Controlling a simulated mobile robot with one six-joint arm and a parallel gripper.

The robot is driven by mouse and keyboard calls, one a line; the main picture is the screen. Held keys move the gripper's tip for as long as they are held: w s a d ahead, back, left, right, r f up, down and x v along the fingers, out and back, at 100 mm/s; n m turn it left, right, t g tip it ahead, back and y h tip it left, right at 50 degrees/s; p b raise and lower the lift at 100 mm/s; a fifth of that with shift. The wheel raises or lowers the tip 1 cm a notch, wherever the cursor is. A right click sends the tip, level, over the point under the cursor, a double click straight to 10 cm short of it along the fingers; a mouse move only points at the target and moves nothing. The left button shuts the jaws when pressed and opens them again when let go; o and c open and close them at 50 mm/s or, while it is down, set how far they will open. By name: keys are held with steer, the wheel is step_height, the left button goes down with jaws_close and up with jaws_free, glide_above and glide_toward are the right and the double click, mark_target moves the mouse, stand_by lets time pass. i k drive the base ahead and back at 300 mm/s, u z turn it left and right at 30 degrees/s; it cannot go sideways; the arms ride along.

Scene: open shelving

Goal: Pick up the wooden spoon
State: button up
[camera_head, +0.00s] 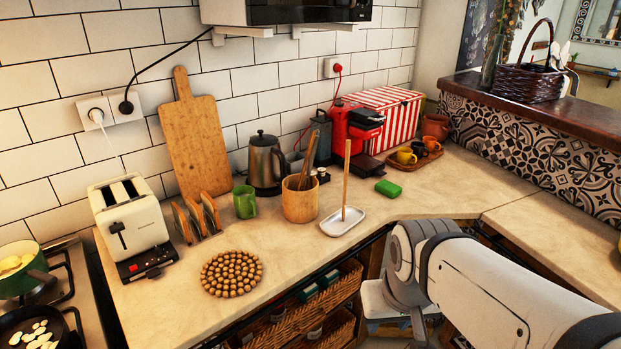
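A long, thin wooden stick (346,180), which looks like the wooden spoon's handle, stands nearly upright on a small white dish (330,228) on the counter. I cannot make out a spoon bowl. Several wooden utensils (309,158) also lean in a wooden cup (300,203) just left of the dish, and their lower ends are hidden in it. My white arm reaches in from the lower right, in front of the counter's edge. Its end lies low and to the right of the dish, and I cannot make out my gripper's fingers.
The counter (455,192) is clear right of the dish, apart from a green sponge (388,188). A kettle (266,163), green mug (244,201), toaster (131,225) and round beaded mat (232,273) are to the left. A red coffee machine (349,135) stands behind. Wicker baskets (290,325) sit below.

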mark_target(348, 142)
steer(key=z, duration=0.05)
steer(key=i, duration=1)
steer(key=u, duration=0.05)
